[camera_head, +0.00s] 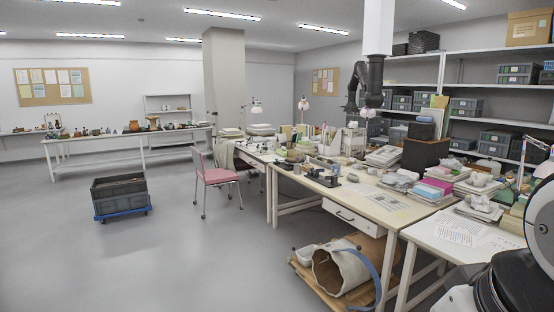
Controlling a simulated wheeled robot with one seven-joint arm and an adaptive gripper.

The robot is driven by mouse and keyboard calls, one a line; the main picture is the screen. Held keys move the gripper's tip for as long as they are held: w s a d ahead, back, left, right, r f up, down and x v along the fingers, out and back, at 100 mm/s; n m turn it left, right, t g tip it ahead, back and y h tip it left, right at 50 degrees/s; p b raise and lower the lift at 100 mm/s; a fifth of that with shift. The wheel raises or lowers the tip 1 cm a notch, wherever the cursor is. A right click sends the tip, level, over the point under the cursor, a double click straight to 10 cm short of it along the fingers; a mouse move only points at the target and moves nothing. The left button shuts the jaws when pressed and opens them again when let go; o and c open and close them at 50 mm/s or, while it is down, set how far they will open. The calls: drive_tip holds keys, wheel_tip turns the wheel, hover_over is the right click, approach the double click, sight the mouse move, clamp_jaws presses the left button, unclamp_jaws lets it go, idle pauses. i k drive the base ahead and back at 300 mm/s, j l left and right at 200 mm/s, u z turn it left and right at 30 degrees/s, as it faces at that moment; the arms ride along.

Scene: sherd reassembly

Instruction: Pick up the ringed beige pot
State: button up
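I cannot make out a ringed beige pot for certain. Small pots and vessels stand on the long white table (100,142) at the far left wall, among them an orange-brown vase (153,123); they are too small to tell rings on them. A large beige hollow vessel or bag (342,272) lies on its side on a wooden board under the near table, its open end facing left. My gripper is not in view; only black and white parts, likely of my own arm, show at the bottom right.
A dark crate on a blue dolly (120,212) and a pink chair (218,178) stand on the floor. A cluttered row of worktables (350,205) runs along the right, with shelves of grey crates (520,122) behind. The grey floor (190,265) is clear at front left.

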sight(292, 154)
drive_tip(key=i+u, duration=0.15)
drive_tip(key=u, duration=0.25)
drive_tip(key=i, duration=5.6)
drive_tip(key=i+z, duration=0.15)
drive_tip(key=i, duration=0.35)
drive_tip(key=i+j+z, duration=0.1)
drive_tip(key=i, duration=0.4)
drive_tip(key=i+j+z, duration=0.15)
drive_tip(key=i, duration=0.3)
drive_tip(key=z, duration=1.5)
drive_tip(key=j, duration=0.1)
